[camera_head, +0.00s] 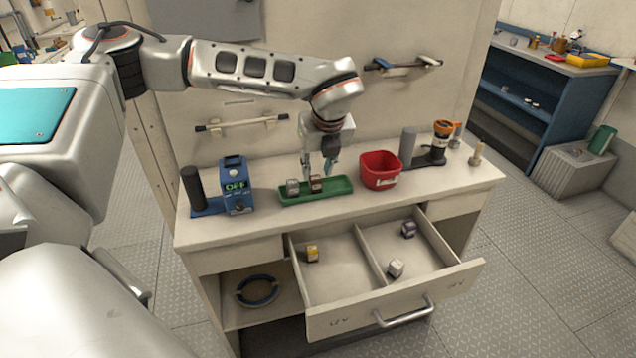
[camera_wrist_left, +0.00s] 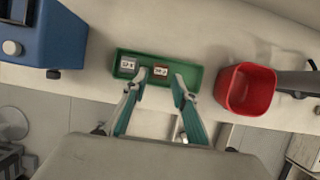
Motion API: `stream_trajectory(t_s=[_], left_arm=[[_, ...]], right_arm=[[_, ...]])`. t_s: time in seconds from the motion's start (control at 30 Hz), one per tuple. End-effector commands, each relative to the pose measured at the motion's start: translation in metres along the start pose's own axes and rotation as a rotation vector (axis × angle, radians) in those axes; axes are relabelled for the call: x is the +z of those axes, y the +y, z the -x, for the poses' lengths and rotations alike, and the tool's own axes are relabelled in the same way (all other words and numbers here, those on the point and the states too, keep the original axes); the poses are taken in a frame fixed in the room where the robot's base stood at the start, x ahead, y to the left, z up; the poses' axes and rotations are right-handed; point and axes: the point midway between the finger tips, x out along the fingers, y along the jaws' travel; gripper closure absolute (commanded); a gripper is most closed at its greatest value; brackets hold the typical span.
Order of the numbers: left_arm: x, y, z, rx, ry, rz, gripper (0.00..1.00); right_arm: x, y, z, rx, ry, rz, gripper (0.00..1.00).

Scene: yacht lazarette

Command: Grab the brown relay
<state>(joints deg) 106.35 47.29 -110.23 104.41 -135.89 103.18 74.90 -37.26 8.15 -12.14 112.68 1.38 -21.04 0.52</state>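The brown relay (camera_head: 316,184) stands in a green tray (camera_head: 288,200) on the counter, beside a grey relay (camera_head: 292,187). In the left wrist view the brown relay (camera_wrist_left: 161,71) shows a white label on top, with the grey relay (camera_wrist_left: 128,65) to its left. My left gripper (camera_head: 317,172) points down over the tray. Its open fingers (camera_wrist_left: 160,78) appear on either side of the brown relay in the wrist view, the left one between the two relays. I cannot tell whether they touch it. My right gripper is not in view.
A red bin (camera_head: 380,170) stands right of the tray, and a blue box marked OFF (camera_head: 236,186) stands to its left. Below, an open drawer (camera_head: 335,285) holds a yellow-labelled relay (camera_head: 312,253), a white one (camera_head: 396,268) and a dark one (camera_head: 408,229).

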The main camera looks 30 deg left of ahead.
Motion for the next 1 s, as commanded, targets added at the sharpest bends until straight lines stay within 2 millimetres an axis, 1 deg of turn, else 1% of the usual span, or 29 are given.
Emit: stream_trajectory(t_s=[0.07, 0.17, 0.4, 0.53, 0.73, 0.77, 0.8, 0.83, 0.87, 1.0], left_arm=[[-0.001, 0.000, -0.009, 0.001, 0.001, -0.002, 0.72], [0.000, 0.000, -0.018, 0.001, 0.001, -0.001, 0.72], [-0.001, -0.002, -0.052, 0.000, 0.002, -0.002, 0.72], [0.000, -0.002, -0.059, -0.002, 0.002, -0.001, 0.72], [-0.001, -0.002, -0.060, -0.002, 0.002, -0.002, 0.72], [-0.001, -0.002, -0.060, -0.002, 0.002, -0.002, 0.75], [-0.001, -0.002, -0.060, -0.002, 0.002, -0.002, 0.85], [-0.001, -0.002, -0.060, -0.002, 0.002, -0.002, 0.93], [-0.001, -0.002, -0.060, -0.002, 0.002, -0.002, 0.97], [-0.001, -0.002, -0.060, -0.002, 0.002, -0.002, 0.98]], right_arm=[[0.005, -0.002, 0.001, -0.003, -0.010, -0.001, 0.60], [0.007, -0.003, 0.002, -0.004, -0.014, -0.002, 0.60], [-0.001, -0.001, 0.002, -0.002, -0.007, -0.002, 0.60], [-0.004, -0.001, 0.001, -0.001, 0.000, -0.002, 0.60], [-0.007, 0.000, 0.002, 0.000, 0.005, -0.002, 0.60], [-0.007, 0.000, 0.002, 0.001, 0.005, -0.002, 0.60], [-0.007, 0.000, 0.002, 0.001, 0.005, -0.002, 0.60], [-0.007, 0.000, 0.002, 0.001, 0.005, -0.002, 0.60], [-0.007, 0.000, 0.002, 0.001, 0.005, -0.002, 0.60], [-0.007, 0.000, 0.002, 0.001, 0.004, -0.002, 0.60]])
